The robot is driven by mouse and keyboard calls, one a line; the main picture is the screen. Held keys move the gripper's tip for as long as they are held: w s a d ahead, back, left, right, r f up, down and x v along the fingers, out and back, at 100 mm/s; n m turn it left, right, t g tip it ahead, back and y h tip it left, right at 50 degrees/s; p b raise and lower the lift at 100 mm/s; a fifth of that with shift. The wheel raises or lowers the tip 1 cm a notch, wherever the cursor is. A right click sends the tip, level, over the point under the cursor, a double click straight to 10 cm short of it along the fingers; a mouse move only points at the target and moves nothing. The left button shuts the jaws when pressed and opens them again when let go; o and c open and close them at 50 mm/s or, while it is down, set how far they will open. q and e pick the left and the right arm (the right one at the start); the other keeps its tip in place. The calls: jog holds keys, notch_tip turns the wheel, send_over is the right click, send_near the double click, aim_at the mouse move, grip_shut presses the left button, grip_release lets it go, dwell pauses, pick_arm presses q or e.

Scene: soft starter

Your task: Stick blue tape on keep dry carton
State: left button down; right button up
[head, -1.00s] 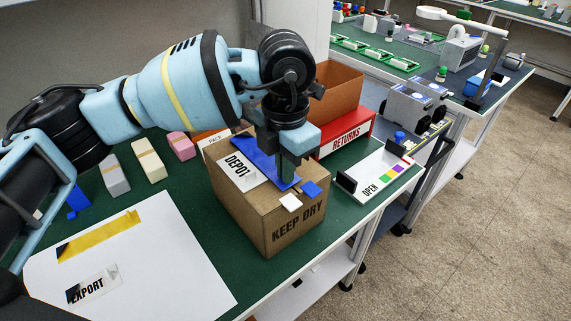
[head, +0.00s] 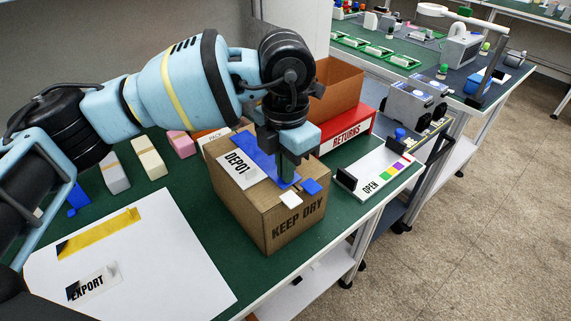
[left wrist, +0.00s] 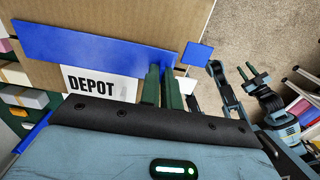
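The keep dry carton (head: 265,222) stands on the green bench, with a white DEPOT label on top. The blue tape (head: 255,155) lies as a long strip across the carton's top, beside the label. In the left wrist view the tape (left wrist: 85,45) runs from upper left to my fingers. My left gripper (head: 287,172) points down at the tape's near end; its fingers (left wrist: 160,72) are nearly together there. The contact under the fingertips is partly hidden. My right gripper (left wrist: 254,76) shows small in the left wrist view, empty with fingers apart.
A blue square (head: 311,187) and a white square (head: 290,200) sit by the carton's top edge. A red RETURNS bin (head: 347,135) and a white OPEN tray (head: 378,178) stand to the right. A white sheet (head: 170,255) with yellow tape lies left.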

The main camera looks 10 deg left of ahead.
pick_arm(q)
jog(key=shift+f, duration=0.15)
jog(key=c, duration=1.6)
grip_release()
jog(key=shift+o, duration=0.3)
jog(key=shift+r, duration=0.25)
notch_tip(320, 180, up, 7)
jog(key=shift+f, duration=0.1)
jog(key=shift+r, duration=0.3)
